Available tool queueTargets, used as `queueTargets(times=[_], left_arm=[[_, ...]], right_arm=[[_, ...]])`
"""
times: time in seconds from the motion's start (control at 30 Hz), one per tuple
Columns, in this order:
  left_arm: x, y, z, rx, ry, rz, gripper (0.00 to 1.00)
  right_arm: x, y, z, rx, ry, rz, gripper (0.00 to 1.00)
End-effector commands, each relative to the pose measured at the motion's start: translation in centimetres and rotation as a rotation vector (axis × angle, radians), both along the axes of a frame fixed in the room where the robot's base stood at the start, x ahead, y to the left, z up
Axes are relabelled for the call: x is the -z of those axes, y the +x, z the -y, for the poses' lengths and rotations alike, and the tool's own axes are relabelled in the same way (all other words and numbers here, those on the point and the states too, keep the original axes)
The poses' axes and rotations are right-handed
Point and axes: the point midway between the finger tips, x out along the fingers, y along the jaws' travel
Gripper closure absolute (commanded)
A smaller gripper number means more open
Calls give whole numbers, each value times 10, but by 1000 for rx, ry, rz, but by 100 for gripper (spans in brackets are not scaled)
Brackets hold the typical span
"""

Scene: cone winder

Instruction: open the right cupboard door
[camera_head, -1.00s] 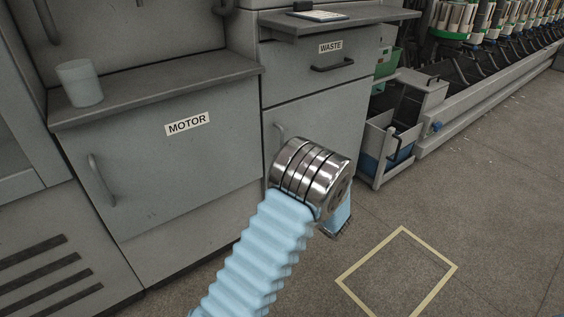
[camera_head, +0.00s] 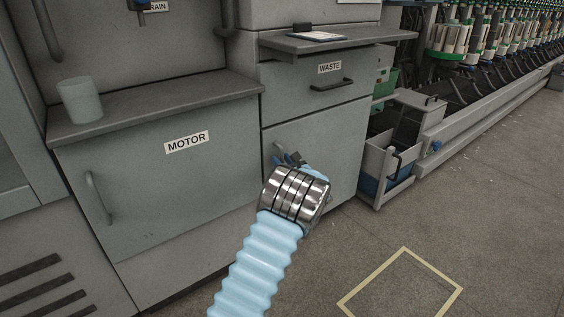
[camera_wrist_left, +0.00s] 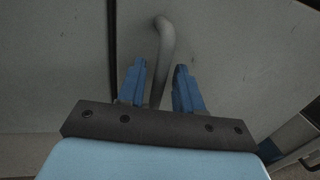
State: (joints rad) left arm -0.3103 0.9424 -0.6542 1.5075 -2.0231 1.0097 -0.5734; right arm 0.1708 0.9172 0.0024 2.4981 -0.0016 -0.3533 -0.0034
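The right cupboard door (camera_head: 340,134) is the grey panel below the WASTE drawer, and it looks closed. Its bar handle (camera_head: 276,150) is near the door's left edge, partly covered by my gripper. My left gripper (camera_head: 287,158) reaches the door at this handle. In the left wrist view, the handle (camera_wrist_left: 165,45) runs down between the two blue fingers of the left gripper (camera_wrist_left: 160,88). The fingers are apart, with a gap on each side of the bar. The handle's lower end is hidden by the gripper body. My right gripper is not in view.
The MOTOR door (camera_head: 160,185) with its own handle (camera_head: 98,197) is to the left. A cup (camera_head: 80,100) stands on the ledge above it. The WASTE drawer (camera_head: 300,83) is above the right door. A bin with blue (camera_head: 371,185) stands right of the cupboard. The floor in front is clear.

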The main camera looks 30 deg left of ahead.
Motion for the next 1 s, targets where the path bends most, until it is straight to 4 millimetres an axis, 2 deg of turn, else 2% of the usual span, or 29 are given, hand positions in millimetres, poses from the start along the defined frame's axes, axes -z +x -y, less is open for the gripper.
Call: queueTargets(times=[0.33,0.57,0.6,0.87,1.0], left_arm=[[0,3,-5,0,-1,-1,65],[0,3,-5,0,-1,-1,99],[0,3,-5,0,-1,-1,100],[0,3,-4,0,-1,0,100],[0,1,2,1,-2,-1,100]], right_arm=[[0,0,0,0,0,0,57],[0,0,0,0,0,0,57],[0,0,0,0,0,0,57],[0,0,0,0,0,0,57],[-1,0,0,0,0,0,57]])
